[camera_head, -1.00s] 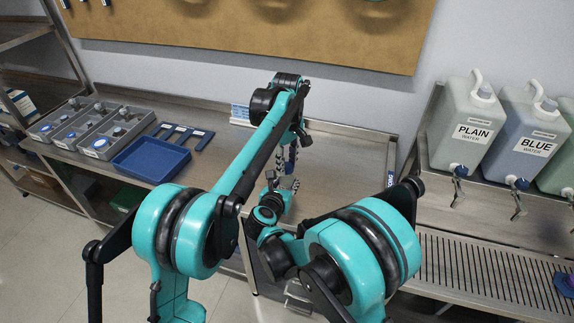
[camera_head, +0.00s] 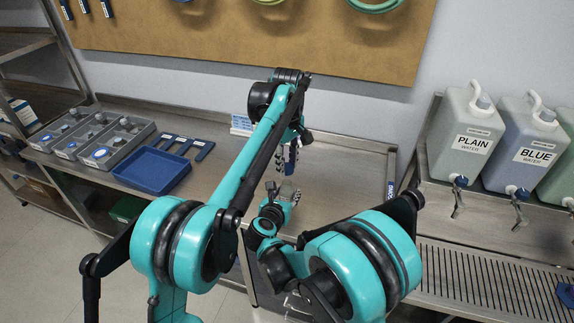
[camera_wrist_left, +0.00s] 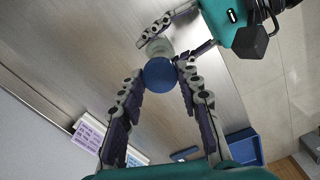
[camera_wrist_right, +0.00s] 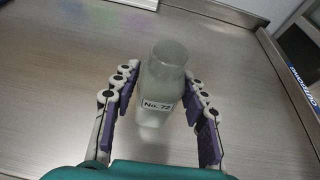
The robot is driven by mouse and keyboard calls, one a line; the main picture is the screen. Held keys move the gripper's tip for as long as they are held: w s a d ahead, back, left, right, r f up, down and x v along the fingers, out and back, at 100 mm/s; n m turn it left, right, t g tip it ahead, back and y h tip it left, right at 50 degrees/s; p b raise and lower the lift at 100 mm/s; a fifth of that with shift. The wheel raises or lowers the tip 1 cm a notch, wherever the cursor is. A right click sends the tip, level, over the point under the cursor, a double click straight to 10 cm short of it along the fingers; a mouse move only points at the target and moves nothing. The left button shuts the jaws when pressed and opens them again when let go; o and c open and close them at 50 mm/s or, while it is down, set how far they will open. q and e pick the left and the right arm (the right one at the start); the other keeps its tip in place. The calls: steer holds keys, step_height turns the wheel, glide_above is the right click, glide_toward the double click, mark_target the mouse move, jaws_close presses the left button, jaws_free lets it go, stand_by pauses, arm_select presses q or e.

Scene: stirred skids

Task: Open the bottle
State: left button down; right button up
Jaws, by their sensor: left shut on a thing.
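The clear bottle (camera_wrist_right: 165,74) has a white label reading "No. 72" and shows an open top with no cap on it in the right wrist view. My right gripper (camera_wrist_right: 162,80) is shut on it, one finger on each side; this gripper also shows in the head view (camera_head: 287,192). My left gripper (camera_wrist_left: 158,76) is shut on a round blue cap (camera_wrist_left: 160,74), above the bottle (camera_wrist_left: 158,46) and apart from it. In the head view my left gripper (camera_head: 290,160) is above the right one, and the cap and bottle are too small to make out.
The steel bench (camera_head: 225,135) around the grippers is mostly clear. A blue tray (camera_head: 152,170) and grey bins (camera_head: 103,145) stand to the left. Jugs marked PLAIN (camera_head: 468,140) and BLUE (camera_head: 528,150) stand at the right. A small sign (camera_head: 241,125) stands at the back.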

steer(key=shift+o, duration=0.7)
